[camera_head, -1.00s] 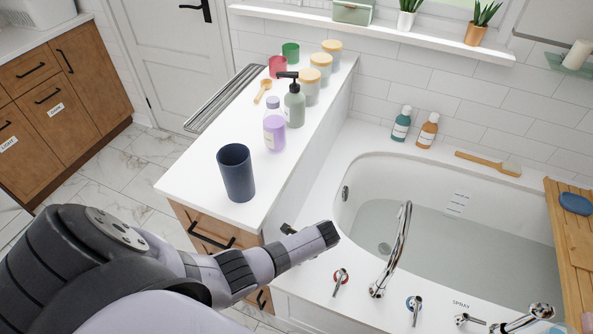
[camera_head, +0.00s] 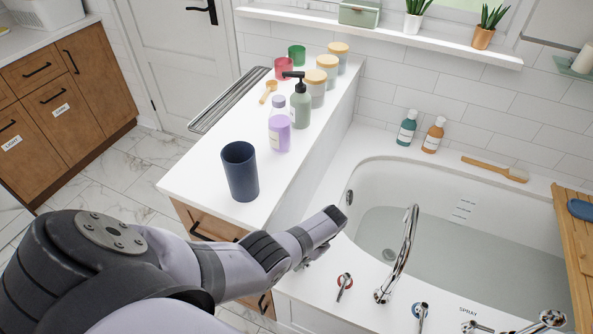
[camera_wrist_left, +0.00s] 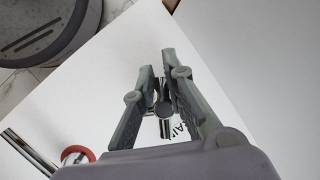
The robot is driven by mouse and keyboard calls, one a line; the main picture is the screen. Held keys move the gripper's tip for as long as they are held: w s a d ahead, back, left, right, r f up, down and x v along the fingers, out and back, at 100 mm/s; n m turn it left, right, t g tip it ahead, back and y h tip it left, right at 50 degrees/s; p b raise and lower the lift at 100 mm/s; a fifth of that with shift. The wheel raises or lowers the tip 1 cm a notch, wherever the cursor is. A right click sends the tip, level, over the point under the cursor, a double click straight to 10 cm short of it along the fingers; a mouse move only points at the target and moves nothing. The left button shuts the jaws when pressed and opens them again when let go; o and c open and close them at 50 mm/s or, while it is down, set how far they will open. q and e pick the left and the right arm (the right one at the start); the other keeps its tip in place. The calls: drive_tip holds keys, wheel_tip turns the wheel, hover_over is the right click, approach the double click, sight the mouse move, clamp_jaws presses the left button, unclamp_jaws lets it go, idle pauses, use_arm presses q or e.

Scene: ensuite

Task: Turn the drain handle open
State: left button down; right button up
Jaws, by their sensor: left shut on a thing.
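The drain handle (camera_wrist_left: 163,108) is a small chrome piece on the white tub deck, with part of a black label beside it in the left wrist view. My left gripper (camera_wrist_left: 158,70) has its two grey fingers on either side of the chrome handle and is shut on it. In the head view my left gripper (camera_head: 336,216) is at the tub's near left corner, and the arm largely hides the handle there. My right gripper is not in view.
A red-ringed tap handle (camera_head: 345,283) stands close to the gripper, with the tall chrome spout (camera_head: 405,254) and a blue-ringed handle (camera_head: 420,310) further right. A dark blue cup (camera_head: 240,171) and several bottles and jars stand on the white counter (camera_head: 205,172) behind the arm.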

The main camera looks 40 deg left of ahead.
use_arm(q)
drive_tip(key=n, duration=0.1)
drive_tip(key=d+n+h, duration=0.1)
drive_tip(key=n, duration=0.1)
drive_tip(key=shift+w+d+b, duration=0.25)
drive_tip(key=shift+w+b, duration=0.05)
drive_tip(key=shift+w+r+h, duration=0.15)
drive_tip(key=shift+h, duration=0.15)
drive_tip(key=shift+w+r, duration=0.1)
drive_tip(key=shift+w, duration=0.15)
idle(0.5)
drive_tip(key=c, duration=1.7)
unclamp_jaws()
drive_tip(key=o, duration=0.6)
drive_tip(key=shift+a, duration=0.1)
drive_tip(key=o, duration=0.5)
drive_tip(key=shift+s+a, duration=0.1)
drive_tip(key=shift+s, duration=0.15)
drive_tip(key=v, duration=1.1)
drive_tip(key=shift+w+r, duration=0.25)
drive_tip(key=shift+w, duration=0.15)
